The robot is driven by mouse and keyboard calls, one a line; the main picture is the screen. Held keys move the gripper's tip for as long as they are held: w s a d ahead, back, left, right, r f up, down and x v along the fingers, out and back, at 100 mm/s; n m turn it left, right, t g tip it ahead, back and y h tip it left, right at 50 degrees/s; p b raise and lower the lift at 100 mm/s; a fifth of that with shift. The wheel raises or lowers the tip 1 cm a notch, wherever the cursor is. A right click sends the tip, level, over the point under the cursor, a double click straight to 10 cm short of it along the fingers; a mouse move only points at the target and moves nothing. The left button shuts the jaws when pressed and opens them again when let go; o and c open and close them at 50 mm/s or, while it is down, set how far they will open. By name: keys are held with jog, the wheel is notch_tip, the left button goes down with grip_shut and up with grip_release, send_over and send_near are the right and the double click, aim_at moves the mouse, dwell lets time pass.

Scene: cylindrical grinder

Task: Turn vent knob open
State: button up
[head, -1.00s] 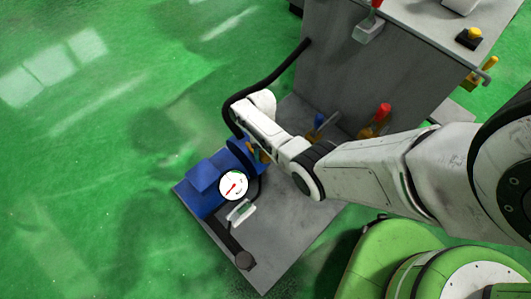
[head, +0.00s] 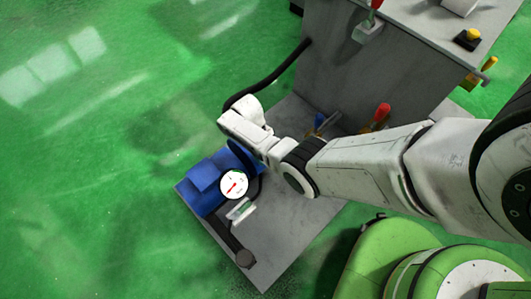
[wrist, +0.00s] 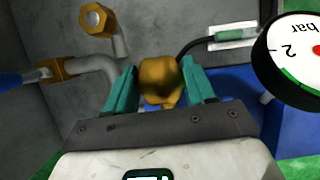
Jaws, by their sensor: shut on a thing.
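In the wrist view a brass-yellow knob (wrist: 160,84) sits between the two teal fingers of my gripper (wrist: 160,92). The fingers are on both sides of it and shut on it. Its underside and stem are hidden by the gripper. In the head view my wrist hangs over the blue pump unit (head: 206,183), and the fingers and knob are hidden beneath it. No marking on the knob can be read.
A white round gauge (head: 234,184) with a red needle stands close by; it also shows in the wrist view (wrist: 300,52). Blue-handled (head: 321,122) and red-handled (head: 378,116) valves are near the grey cabinet (head: 365,85). Brass fittings (wrist: 95,20) and pipes lie beyond the knob.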

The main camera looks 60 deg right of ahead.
jog(key=shift+s+a+f, duration=0.1)
jog(key=shift+s, duration=0.1)
jog(key=o, duration=1)
jog(key=shift+w, duration=0.1)
jog(key=shift+o, duration=0.2)
jog(key=p+v, duration=0.3)
jog(key=v, duration=0.8)
jog(key=shift+p, duration=0.4)
jog(key=shift+w, duration=0.1)
